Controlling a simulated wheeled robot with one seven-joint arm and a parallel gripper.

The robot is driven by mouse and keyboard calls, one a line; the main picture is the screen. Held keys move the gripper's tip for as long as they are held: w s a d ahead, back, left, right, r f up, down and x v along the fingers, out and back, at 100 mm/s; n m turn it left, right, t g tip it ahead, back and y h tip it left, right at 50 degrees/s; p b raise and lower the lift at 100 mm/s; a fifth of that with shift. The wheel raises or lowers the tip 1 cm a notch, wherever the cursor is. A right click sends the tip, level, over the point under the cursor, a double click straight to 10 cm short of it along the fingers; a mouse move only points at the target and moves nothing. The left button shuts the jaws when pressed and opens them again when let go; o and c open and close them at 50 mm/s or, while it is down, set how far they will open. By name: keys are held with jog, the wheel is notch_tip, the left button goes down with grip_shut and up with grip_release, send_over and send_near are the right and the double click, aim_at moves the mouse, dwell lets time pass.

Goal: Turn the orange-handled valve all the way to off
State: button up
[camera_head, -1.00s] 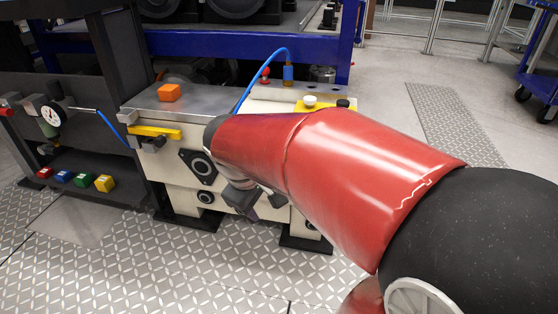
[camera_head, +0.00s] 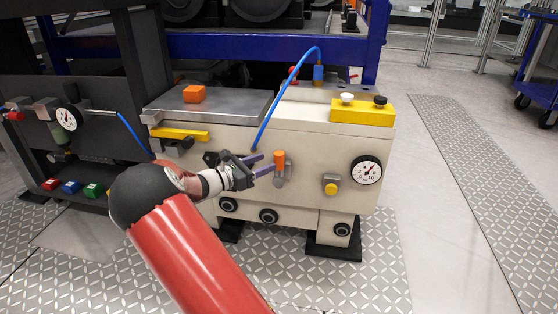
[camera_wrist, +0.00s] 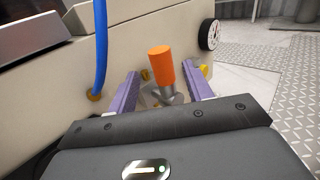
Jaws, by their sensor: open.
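The orange-handled valve (camera_head: 280,160) is on the front face of the cream drive unit. Its orange handle stands upright above a grey metal stem. In the wrist view the orange handle (camera_wrist: 161,66) shows between the two purple fingers, a little beyond their tips. My gripper (camera_head: 260,164) is open, just left of the valve and pointing at it. In the wrist view my gripper (camera_wrist: 163,80) has one finger on each side of the handle, with gaps on both sides. I cannot tell whether the fingertips reach around the stem.
A blue hose (camera_head: 288,92) curves down to the unit's front, close to my gripper's left. A gauge (camera_head: 367,170) and a yellow knob (camera_head: 331,188) are right of the valve. A yellow box (camera_head: 362,111) and an orange block (camera_head: 194,94) sit on top. Open floor lies in front.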

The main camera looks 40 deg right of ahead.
aim_at(275, 159)
jog(key=d, duration=0.6)
jog(key=shift+s+d+b, duration=0.2)
jog(key=shift+s+b, duration=0.1)
jog(key=shift+b, duration=0.05)
grip_shut()
